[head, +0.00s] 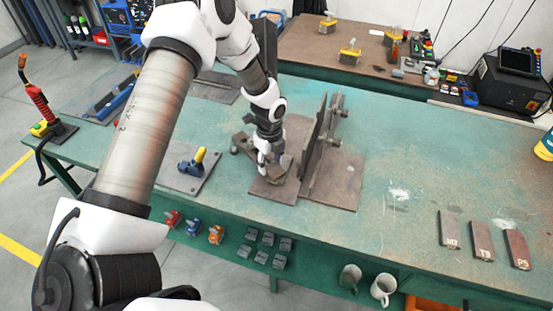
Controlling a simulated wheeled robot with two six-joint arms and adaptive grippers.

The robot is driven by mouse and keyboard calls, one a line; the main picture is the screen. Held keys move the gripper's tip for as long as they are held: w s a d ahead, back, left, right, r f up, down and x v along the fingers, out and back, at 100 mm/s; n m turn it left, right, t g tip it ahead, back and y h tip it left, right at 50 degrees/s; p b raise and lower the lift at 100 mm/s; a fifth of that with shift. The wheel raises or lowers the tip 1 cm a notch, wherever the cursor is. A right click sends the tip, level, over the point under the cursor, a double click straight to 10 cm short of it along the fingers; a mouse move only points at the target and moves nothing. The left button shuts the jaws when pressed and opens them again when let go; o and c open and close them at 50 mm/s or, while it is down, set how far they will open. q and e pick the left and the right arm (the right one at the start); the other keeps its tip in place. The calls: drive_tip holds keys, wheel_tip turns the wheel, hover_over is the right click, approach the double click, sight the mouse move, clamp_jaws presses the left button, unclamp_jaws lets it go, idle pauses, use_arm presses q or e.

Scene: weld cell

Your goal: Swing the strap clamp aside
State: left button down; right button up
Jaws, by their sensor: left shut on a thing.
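A brown steel fixture base plate (335,187) lies on the green bench and carries an upright plate (318,140) with round pins on its right side. The strap clamp (281,178) is a small dark bar low on the left part of the base, left of the upright plate. My left gripper (268,163) reaches down onto it from above and is shut on it. The fingers and wrist hide much of the clamp, so its exact angle is hard to tell. My right gripper is out of view.
A blue and yellow toggle clamp on a plate (187,180) stands to the left. Three marked plates (481,240) lie at the bench's right. Mugs (383,289) hang at the front edge. The green bench top (410,150) is clear right of the fixture.

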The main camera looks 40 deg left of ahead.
use_arm(q)
drive_tip(key=shift+s+a+m+p, duration=0.25)
drive_tip(key=shift+s+m+p, duration=0.15)
drive_tip(key=shift+s+m, duration=0.55)
drive_tip(key=m, duration=0.1)
drive_tip(key=s+a+m+p, duration=0.1)
drive_tip(key=shift+s+m, duration=0.3)
drive_tip(key=shift+m, duration=0.05)
drive_tip(key=shift+s+a+m+p, duration=0.65)
drive_tip(key=shift+m+p, duration=0.2)
drive_tip(key=shift+m, duration=0.35)
drive_tip(key=shift+s+a+f+m+p, duration=0.1)
drive_tip(key=shift+s+a+m+p, duration=0.45)
drive_tip(key=shift+m, duration=0.45)
drive_tip(key=shift+w+a, duration=0.1)
drive_tip(key=c, duration=0.5)
unclamp_jaws()
drive_tip(key=shift+w, duration=0.1)
